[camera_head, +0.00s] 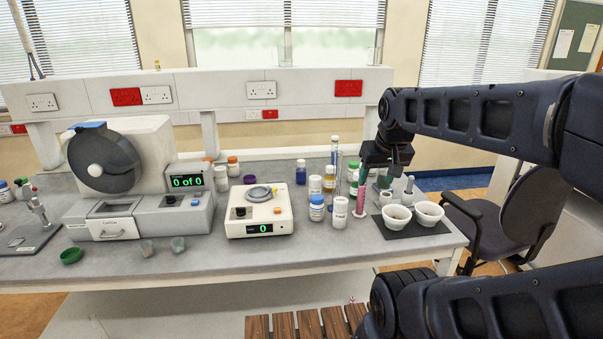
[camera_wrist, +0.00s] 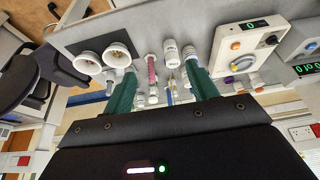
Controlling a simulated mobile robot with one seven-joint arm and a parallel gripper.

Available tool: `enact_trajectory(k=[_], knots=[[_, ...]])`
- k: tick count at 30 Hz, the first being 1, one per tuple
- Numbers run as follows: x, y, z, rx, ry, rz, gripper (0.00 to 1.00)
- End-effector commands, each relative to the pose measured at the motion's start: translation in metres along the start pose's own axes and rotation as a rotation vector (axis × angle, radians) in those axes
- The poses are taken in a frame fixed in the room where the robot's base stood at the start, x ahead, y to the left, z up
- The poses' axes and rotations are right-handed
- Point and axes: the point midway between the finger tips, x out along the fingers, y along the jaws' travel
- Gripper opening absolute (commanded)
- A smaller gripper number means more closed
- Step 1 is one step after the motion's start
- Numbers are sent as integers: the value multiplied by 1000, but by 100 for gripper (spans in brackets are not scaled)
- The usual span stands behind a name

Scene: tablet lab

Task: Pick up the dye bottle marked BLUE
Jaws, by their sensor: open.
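A small bottle of dark blue liquid (camera_head: 301,172) stands upright on the bench in the head view, behind and right of the cream balance. Its label is too small to read. A yellow bottle (camera_head: 329,181) stands to its right. My gripper (camera_head: 371,178) is over the right part of the bench, well to the right of the blue bottle. In the wrist view its green fingers (camera_wrist: 161,73) are apart with nothing clearly held. Several small containers show between and beyond them there, and I cannot tell the blue bottle among them.
White tubs, a blue-capped jar (camera_head: 317,208) and a pink syringe-like item (camera_head: 361,190) crowd the bench right of the balance (camera_head: 260,214). Two white bowls (camera_head: 428,213) sit on a dark mat near the right edge. Clear bench lies in front of the balance.

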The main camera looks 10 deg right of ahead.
Motion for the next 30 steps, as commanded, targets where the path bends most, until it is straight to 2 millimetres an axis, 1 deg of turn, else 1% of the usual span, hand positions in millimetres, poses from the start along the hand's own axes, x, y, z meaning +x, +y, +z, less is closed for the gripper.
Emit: enact_trajectory(k=[2, 5, 8, 14, 18, 20, 24, 26, 30], knots=[[0, 0, -1, 0, 0, 0, 58], [0, 0, -8, -1, -1, -2, 58], [1, -2, -26, -3, -3, -5, 58], [8, -6, -83, -8, -5, -12, 58], [18, -11, -124, -11, -6, -18, 58], [23, -13, -141, -12, -7, -19, 58], [40, -20, -182, -14, -7, -23, 58], [48, -23, -198, -16, -9, -24, 58], [70, -30, -237, -20, -10, -27, 58]])
